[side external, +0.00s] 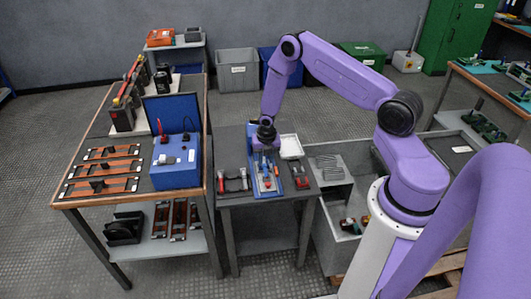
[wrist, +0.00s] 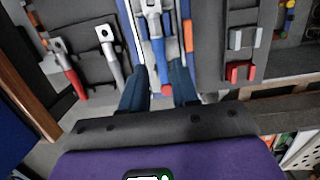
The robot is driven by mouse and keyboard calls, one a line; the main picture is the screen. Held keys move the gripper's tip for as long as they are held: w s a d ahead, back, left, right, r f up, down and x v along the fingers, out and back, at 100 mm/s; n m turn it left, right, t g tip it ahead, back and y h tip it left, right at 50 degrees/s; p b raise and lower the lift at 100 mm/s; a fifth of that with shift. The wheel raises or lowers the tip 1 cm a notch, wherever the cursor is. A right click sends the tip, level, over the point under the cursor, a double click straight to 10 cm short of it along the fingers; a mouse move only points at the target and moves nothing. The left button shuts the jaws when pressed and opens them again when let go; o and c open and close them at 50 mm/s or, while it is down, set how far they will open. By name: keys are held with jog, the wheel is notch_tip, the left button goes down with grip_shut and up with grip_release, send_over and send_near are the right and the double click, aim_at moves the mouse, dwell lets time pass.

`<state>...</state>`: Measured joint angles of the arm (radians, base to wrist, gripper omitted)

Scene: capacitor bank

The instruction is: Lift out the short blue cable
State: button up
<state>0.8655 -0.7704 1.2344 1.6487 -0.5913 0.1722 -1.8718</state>
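A blue piece with a grey metal head (wrist: 154,22), which looks like the short blue cable, lies in the narrow blue tray. A red piece shows at its near end. The blue tray (side external: 277,182) sits on the middle grey bench in the side view, with blue and red pieces in it. My gripper (wrist: 160,84) is open, its two dark fingers apart on either side of the blue piece's near end. I cannot tell whether they touch it or how high they are. In the side view my gripper (side external: 265,147) is over the tray's far half.
A red-handled piece (wrist: 68,68) and a grey piece (wrist: 110,55) lie left of the tray. An orange piece (wrist: 188,36) is close by the right finger. Grey and red blocks (wrist: 240,72) stand farther right. The blue open case (side external: 177,167) stands on the left table.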

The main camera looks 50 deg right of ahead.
aim_at(265, 169)
jog(key=shift+f, duration=2.4)
grip_shut()
jog(key=shift+r, duration=3.5)
